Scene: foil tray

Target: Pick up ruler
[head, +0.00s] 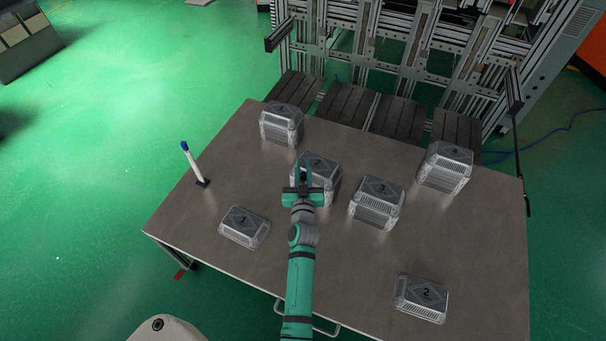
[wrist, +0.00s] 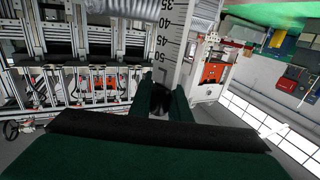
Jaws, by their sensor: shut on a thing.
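The ruler (wrist: 173,42) is white with black numbers and tick marks. In the wrist view it rises from between my fingers, and its upper part runs out of the top of the picture. My gripper (wrist: 160,96) is shut on its lower end. In the head view my gripper (head: 303,172) is raised over the middle of the table, its fingers in front of a foil box (head: 324,168). I cannot make out the ruler in the head view.
Several lidded foil boxes with numbers stand on the brown table (head: 330,265), including one at the left (head: 244,228) and one at the front right (head: 421,298). A blue-capped white marker (head: 192,163) stands in a small dark base near the left edge. Metal racks (head: 400,60) stand behind.

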